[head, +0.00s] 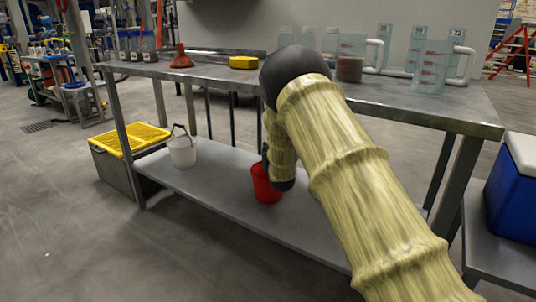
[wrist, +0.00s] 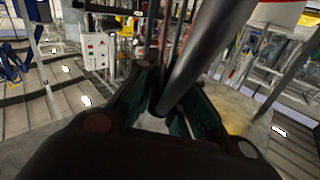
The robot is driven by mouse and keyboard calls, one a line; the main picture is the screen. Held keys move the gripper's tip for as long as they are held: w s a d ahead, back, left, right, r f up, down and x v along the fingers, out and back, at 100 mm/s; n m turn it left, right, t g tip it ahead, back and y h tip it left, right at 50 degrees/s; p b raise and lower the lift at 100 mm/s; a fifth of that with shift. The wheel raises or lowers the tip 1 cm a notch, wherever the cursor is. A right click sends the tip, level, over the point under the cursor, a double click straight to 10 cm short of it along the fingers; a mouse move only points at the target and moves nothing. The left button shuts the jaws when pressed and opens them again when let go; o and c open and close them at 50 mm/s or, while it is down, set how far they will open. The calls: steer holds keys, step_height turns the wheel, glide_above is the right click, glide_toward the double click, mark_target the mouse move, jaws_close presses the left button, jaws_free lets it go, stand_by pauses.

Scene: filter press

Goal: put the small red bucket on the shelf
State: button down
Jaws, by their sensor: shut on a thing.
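The small red bucket (head: 264,188) is at the lower shelf (head: 225,197) of the metal bench, right of the white bucket. Its base looks at or just above the shelf surface; I cannot tell if it touches. It looks upright, its right side covered by my wrist. My gripper (head: 265,155) is low at the bucket's rim, mostly hidden by my arm. In the wrist view the dark fingers (wrist: 155,104) are close together, with a grey bar crossing in front. The gripper is shut on the bucket, apparently by its handle; the grip itself is not clearly visible.
A white bucket (head: 183,152) stands left on the lower shelf. The bench top (head: 215,73) above carries jugs, a red funnel (head: 181,58) and a yellow block (head: 243,62). A yellow-lidded bin (head: 135,139) is at left, a blue cooler (head: 511,190) at right. Shelf between buckets is clear.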

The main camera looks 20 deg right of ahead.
steer(key=c, duration=1.5)
jaws_free()
steer(key=shift+s+r, duration=0.15)
steer(key=shift+s+a+p, duration=0.25)
steer(key=shift+s+p, duration=0.55)
steer(key=shift+s, duration=1.15)
steer(key=shift+s+a+p, duration=0.25)
steer(key=shift+s+p, duration=0.5)
steer(key=shift+s, duration=1.2)
steer(key=shift+s+a+p, duration=0.25)
steer(key=shift+s+p, duration=0.55)
steer(key=shift+s, duration=1.15)
